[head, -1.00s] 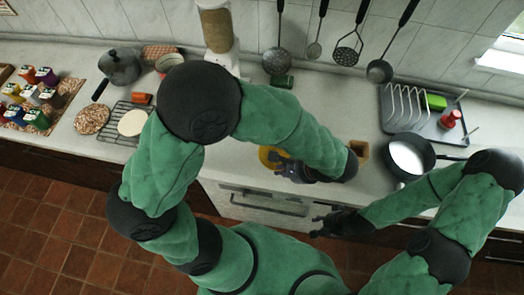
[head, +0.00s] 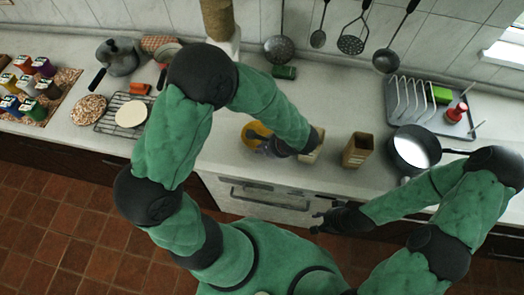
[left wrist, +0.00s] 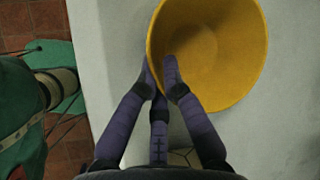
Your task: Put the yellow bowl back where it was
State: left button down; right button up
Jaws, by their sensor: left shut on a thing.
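The yellow bowl (head: 255,131) is at the counter's front part in the head view, partly hidden by my left gripper. It fills the upper right of the left wrist view (left wrist: 225,45), its open side facing the camera. My left gripper (head: 264,146) is shut on the bowl's near rim; its fingers (left wrist: 160,68) pinch the wall in the left wrist view. I cannot tell whether the bowl touches the counter. My right gripper (head: 318,222) is in front of the counter, away from the bowl; its finger opening is too small to read.
A brown open-topped box (head: 357,150) stands right of my left wrist, with a pale object (head: 313,153) partly hidden beside that wrist. A dark pan (head: 414,150) and a dish rack (head: 420,105) are further right. A cooling rack (head: 123,117) is left. Counter behind the bowl looks clear.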

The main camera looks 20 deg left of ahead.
pick_arm(q)
jog(key=shift+w+f, duration=0.1)
jog(key=shift+f, duration=0.8)
jog(key=shift+r, duration=0.1)
jog(key=c, duration=1.8)
grip_release()
jog(key=shift+f, duration=0.2)
jog(key=shift+c, duration=0.2)
jog(key=o, duration=0.4)
jog(key=shift+o, duration=0.2)
jog(key=shift+r, duration=0.1)
